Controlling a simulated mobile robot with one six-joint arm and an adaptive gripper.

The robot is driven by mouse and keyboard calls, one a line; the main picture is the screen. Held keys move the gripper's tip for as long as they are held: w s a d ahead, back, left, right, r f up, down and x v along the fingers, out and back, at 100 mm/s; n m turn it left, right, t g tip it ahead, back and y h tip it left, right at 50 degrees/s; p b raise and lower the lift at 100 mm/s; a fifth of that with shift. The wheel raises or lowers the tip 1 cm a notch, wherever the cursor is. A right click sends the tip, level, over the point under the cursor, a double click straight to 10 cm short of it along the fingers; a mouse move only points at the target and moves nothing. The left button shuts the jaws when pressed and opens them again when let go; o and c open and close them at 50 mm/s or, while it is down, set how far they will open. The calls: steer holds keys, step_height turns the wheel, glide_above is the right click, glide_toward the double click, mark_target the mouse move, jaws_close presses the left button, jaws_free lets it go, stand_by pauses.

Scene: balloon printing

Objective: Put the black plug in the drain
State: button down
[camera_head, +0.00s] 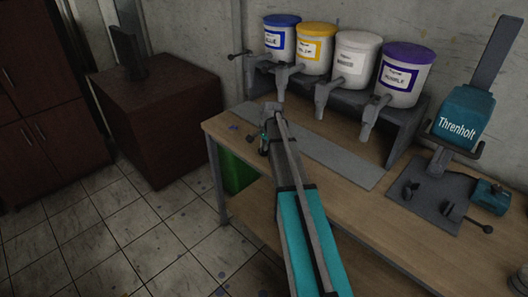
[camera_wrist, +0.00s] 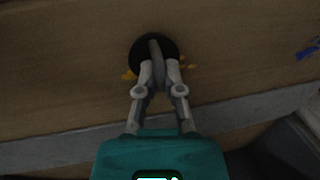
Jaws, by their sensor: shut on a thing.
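The black plug (camera_wrist: 138,50) is a round black disc with a grey upright handle, seen in the wrist view over the wooden tabletop. My gripper (camera_wrist: 160,70) is shut on the handle, one finger on each side. I cannot tell whether the disc rests on the wood or hangs just above it. Yellow stains show on the wood at both sides of the disc. In the head view my gripper (camera_head: 267,138) is at the left end of the workbench (camera_head: 330,205), and the plug cannot be made out there. I see no drain opening in either view.
Blue (camera_head: 283,36), yellow (camera_head: 314,48), white (camera_head: 354,58) and purple (camera_head: 404,74) paint tubs with taps stand on a rack along the wall. A teal Threnholt machine (camera_head: 460,118) stands at the right. A green bin (camera_head: 238,174) is under the bench's left end.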

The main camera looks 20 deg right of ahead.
steer(key=shift+r, duration=0.2)
step_height(320, 180, up, 3)
steer(key=p, duration=0.3)
steer(key=s+a+r+p, duration=0.3)
steer(key=s+r+p, duration=0.6)
steer(key=s, duration=0.4)
steer(key=shift+s+a+r+p, duration=0.25)
steer(key=shift+a+r+p, duration=0.1)
steer(key=shift+p, duration=0.15)
stand_by(0.9)
